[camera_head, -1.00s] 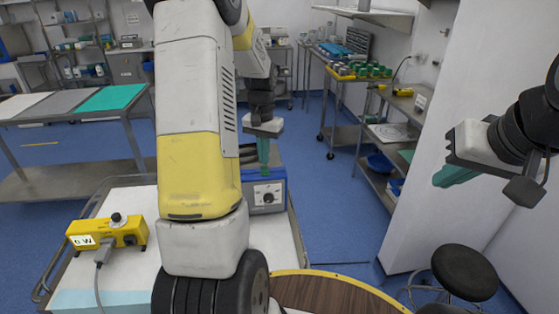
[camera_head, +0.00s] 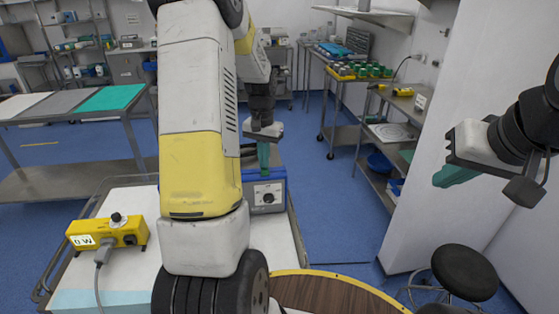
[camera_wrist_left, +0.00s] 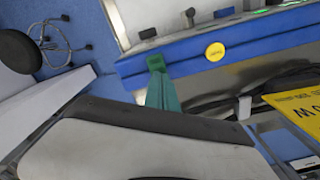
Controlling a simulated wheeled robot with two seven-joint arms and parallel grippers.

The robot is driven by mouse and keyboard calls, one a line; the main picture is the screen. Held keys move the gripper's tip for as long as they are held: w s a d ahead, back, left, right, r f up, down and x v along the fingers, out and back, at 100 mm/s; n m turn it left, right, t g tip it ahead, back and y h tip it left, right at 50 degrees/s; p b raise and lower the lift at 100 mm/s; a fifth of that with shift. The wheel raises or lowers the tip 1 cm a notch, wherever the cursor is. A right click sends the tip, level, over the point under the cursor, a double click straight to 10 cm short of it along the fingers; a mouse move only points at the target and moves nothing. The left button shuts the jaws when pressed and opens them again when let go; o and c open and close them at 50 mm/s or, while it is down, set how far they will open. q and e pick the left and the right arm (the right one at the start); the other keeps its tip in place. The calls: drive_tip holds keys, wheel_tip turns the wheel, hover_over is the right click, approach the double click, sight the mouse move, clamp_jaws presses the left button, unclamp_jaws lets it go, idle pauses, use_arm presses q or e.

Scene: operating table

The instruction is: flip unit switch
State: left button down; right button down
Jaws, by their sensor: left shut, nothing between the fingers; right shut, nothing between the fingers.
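The unit (camera_head: 268,196) is a blue box with a light front panel and a dark round dial, standing on the white-topped cart. In the left wrist view, its blue edge (camera_wrist_left: 240,40) crosses the top, with a yellow round label, black knobs, a small metal toggle switch (camera_wrist_left: 190,16) and a green light. My left gripper (camera_head: 264,172) has green fingers, shut and empty, pointing down at the unit. In the left wrist view, its fingertips (camera_wrist_left: 156,62) overlap the blue edge, below and left of the toggle; contact cannot be told. My right gripper (camera_head: 441,180) is shut and empty, away at right.
A yellow box (camera_head: 108,233) with a knob and cable stands on the cart (camera_head: 130,270). My left arm hides the cart's middle. A round wooden-topped table (camera_head: 330,295) and a black stool (camera_head: 465,272) are at front right. A white wall is near my right arm.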

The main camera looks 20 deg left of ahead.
use_arm(q)
drive_tip(key=shift+f, duration=0.2)
drive_tip(key=shift+r, duration=3.5)
drive_tip(key=s+d+r+t, duration=0.3)
drive_tip(key=s+d+r, duration=0.4)
drive_tip(key=s+r, duration=0.25)
drive_tip(key=s+d+r+t+h, duration=0.1)
drive_tip(key=s+d, duration=0.2)
drive_tip(key=s, duration=0.3)
drive_tip(key=s+d+r+t+h, duration=0.1)
drive_tip(key=s+d+r+t, duration=0.1)
drive_tip(key=s, duration=0.5)
drive_tip(key=shift+s+d+r, duration=0.3)
drive_tip(key=shift+d, duration=0.1)
